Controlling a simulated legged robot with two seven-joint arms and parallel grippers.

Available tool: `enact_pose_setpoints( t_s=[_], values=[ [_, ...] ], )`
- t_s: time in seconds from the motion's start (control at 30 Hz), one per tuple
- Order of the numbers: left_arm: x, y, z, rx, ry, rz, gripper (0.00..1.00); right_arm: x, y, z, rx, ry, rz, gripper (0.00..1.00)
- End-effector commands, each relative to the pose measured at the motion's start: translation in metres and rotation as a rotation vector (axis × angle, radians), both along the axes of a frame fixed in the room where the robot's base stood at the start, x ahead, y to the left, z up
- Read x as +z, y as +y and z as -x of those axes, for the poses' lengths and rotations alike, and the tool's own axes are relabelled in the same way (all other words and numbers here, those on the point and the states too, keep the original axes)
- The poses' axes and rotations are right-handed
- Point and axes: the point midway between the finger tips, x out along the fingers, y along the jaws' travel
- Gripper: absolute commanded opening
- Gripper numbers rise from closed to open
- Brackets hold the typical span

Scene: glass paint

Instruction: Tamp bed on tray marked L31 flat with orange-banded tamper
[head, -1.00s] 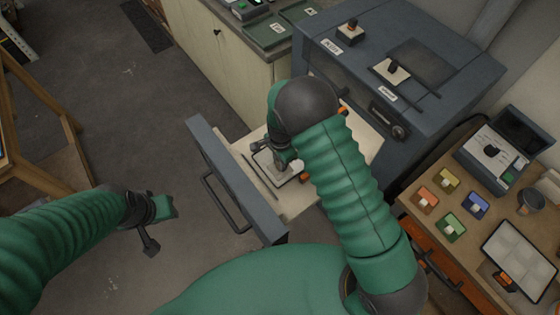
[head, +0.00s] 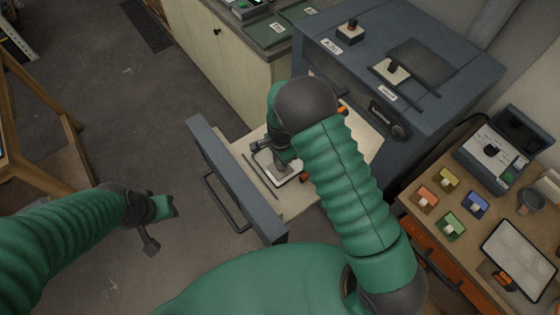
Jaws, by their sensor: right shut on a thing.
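A small pale tray with a dark rim (head: 264,160) lies on the pale floor of the open drawer. Its mark cannot be read. My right gripper (head: 281,152) is over this tray, partly hidden by my own wrist. It is shut on a greyish tool (head: 283,169), whose lower end is at the tray's surface; I cannot tell whether it touches. No orange band can be made out on the tool. The bed's surface is mostly hidden. My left gripper (head: 156,222) hangs over bare floor at the left, away from the tray, and its jaw state is unclear.
The drawer's grey front (head: 225,175) stands out from the blue-grey cabinet (head: 400,60). A small orange-brown item (head: 304,176) is beside the tray. A bench (head: 410,205) at the right holds coloured blocks and a white palette (head: 518,262).

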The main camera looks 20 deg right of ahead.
Motion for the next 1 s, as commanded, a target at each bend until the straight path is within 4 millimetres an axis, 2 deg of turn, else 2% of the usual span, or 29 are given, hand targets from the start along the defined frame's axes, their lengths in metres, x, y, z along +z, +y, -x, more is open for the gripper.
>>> enact_pose_setpoints(
  t_s=[0.03,0.17,0.57,1.0],
  values=[
    [0.007,0.000,0.000,0.000,0.000,0.000,0.36,0.009,0.000,-0.001,0.000,-0.002,0.000,0.00],
    [0.016,0.000,0.000,0.000,0.000,0.000,0.36,0.020,0.000,-0.001,0.000,-0.003,0.000,0.00],
    [0.013,0.000,0.000,0.000,0.000,0.000,0.36,0.018,0.001,-0.004,0.000,-0.003,0.000,0.00],
    [-0.002,0.000,0.000,0.000,0.000,0.000,0.36,0.018,0.017,-0.050,0.001,-0.004,0.001,0.00]
  ],
)
